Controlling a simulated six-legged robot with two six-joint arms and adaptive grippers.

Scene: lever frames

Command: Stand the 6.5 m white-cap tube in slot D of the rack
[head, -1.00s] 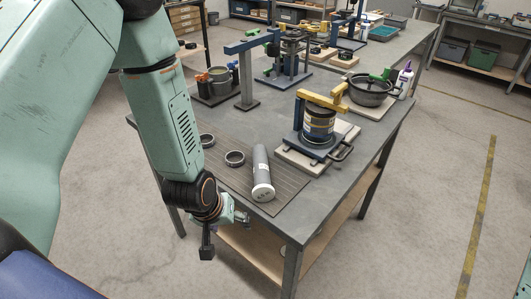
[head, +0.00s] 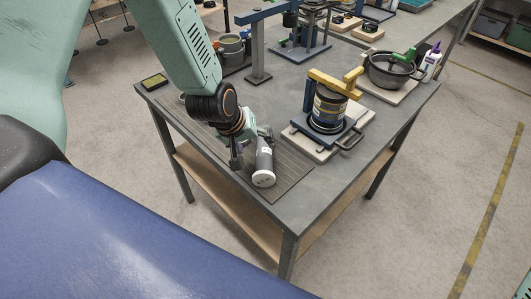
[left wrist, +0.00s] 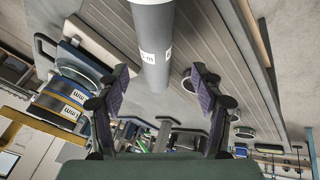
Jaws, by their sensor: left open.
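The grey tube (head: 264,158) lies on the dark ribbed mat (head: 290,176) near the table's front corner, its white cap (head: 264,179) towards me. In the left wrist view the tube (left wrist: 152,30) comes down from the top, with a white label (left wrist: 148,57) too small to read surely. My left gripper (head: 252,146) is at the tube's left side and far end. In the left wrist view its open fingers (left wrist: 161,90) stand apart on both sides of the tube's line, with nothing gripped. I cannot make out a rack with a slot D. My right gripper is not in view.
A labelled can in a blue and yellow clamp (head: 327,108) stands on a board right of the mat. A blue-topped post (head: 258,50) stands at the back. The table's front corner is clear.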

